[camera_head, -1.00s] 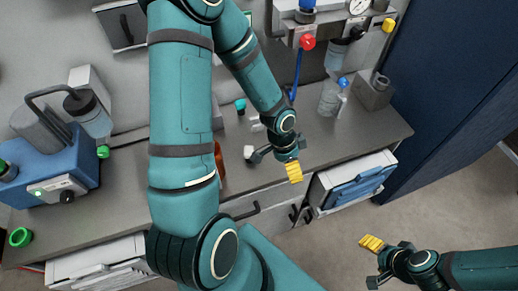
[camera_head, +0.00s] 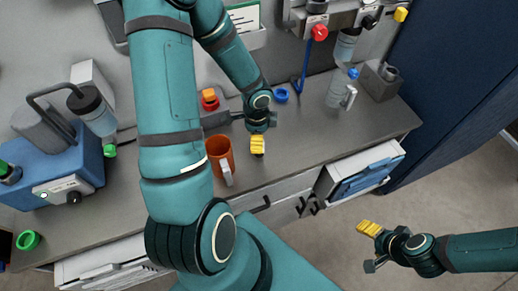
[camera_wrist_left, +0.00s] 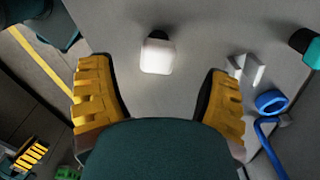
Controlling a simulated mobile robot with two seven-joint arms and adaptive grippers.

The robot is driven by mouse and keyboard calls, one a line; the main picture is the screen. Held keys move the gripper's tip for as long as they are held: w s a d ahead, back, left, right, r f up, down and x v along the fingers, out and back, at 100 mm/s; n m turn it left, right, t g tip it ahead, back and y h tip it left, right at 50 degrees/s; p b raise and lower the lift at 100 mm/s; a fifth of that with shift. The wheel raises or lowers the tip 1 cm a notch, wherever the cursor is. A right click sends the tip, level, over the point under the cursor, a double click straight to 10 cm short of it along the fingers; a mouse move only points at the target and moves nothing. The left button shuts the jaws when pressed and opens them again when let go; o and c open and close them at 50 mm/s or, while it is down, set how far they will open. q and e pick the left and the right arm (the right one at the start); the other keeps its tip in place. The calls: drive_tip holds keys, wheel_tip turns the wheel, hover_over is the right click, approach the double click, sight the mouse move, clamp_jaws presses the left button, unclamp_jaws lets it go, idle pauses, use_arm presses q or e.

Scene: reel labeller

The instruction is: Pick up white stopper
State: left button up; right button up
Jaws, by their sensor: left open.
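A small white stopper (camera_wrist_left: 157,56) with a dark shadow beside it is on the grey bench in the left wrist view. It lies ahead of my left gripper, between the lines of its two yellow-padded fingers, which are spread apart and not touching it. In the head view my left gripper (camera_head: 257,143) is over the bench, pointing down, and the stopper cannot be made out there. My right gripper (camera_head: 368,247) is apart from the bench, over the floor at lower right, with its fingers spread and nothing seen between them.
An orange mug (camera_head: 220,156) stands left of my left gripper, with a red-orange part (camera_head: 209,99) behind. A blue ring (camera_head: 281,95) and a clear bottle (camera_head: 340,90) are to the right. The wrist view shows a pale clip (camera_wrist_left: 247,69) and teal cap (camera_wrist_left: 312,46).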

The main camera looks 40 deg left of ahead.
use_arm(q)
drive_tip(key=f, duration=0.2)
drive_tip(key=f+b, duration=0.1)
drive_tip(key=f, duration=0.1)
drive_tip(key=shift+w+d, duration=0.1)
drive_tip(key=shift+d, duration=0.25)
drive_tip(key=shift+f, duration=0.5)
drive_tip(key=shift+c, duration=0.3)
drive_tip(key=shift+r, duration=0.1)
clamp_jaws()
